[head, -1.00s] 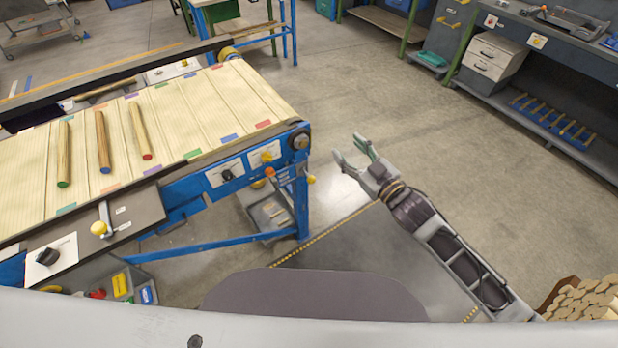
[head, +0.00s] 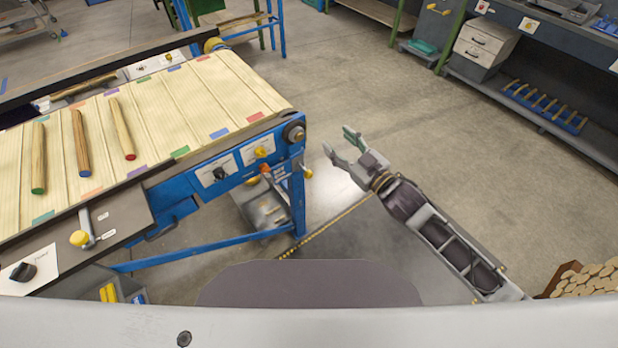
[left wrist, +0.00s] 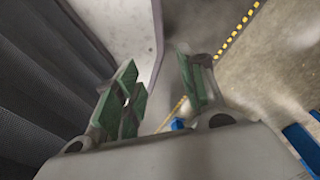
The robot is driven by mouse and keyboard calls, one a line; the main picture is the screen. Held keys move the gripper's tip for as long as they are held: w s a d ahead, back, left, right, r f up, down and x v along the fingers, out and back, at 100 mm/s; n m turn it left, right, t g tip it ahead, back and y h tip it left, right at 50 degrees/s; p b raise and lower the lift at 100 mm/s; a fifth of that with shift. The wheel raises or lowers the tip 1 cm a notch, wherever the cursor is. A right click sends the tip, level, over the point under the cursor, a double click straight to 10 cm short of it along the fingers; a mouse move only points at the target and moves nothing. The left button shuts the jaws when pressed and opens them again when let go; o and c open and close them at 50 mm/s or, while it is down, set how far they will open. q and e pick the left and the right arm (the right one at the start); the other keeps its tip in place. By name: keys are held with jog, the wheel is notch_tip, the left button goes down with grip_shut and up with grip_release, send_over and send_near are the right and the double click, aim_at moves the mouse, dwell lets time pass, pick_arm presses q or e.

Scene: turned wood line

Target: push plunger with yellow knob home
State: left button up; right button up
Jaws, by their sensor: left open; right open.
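A yellow ball knob (head: 80,238) sits by a metal bar on the grey panel at the conveyor's near edge. Another small yellow knob (head: 307,173) sticks out at the conveyor's end leg, and a yellow rotary knob (head: 261,152) is on the blue side. I cannot tell for sure which belongs to the plunger, or how far it is out. My right gripper (head: 345,152) is open and empty over the floor, right of the conveyor's end. My left gripper (left wrist: 160,92) shows only in the left wrist view, open and empty, with green pads; no knob shows there.
The conveyor belt (head: 190,110) carries several wooden rods with coloured ends. A black knob (head: 22,271) and an orange knob (head: 266,168) are near its edge. A crate of wood pieces (head: 585,279) stands lower right.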

pick_arm(q)
jog(key=w+d+r+b, duration=0.1)
jog(key=w+d+b, duration=0.2)
jog(key=w+b, duration=0.4)
jog(key=w+d+r+b, duration=0.1)
jog(key=w+d+b, duration=0.1)
jog(key=w+b, duration=0.45)
jog(key=w+d+r+t+b, duration=0.1)
jog(key=w+r+b, duration=0.1)
jog(key=r+b, duration=0.5)
jog(key=w+d+r+t+h+b, duration=0.1)
jog(key=w+r+b, duration=0.1)
jog(key=r+b, duration=0.5)
jog(key=shift+w+d+r+h+b, duration=0.15)
jog(key=shift+d+r+h+b, duration=0.2)
jog(key=shift+b, duration=0.55)
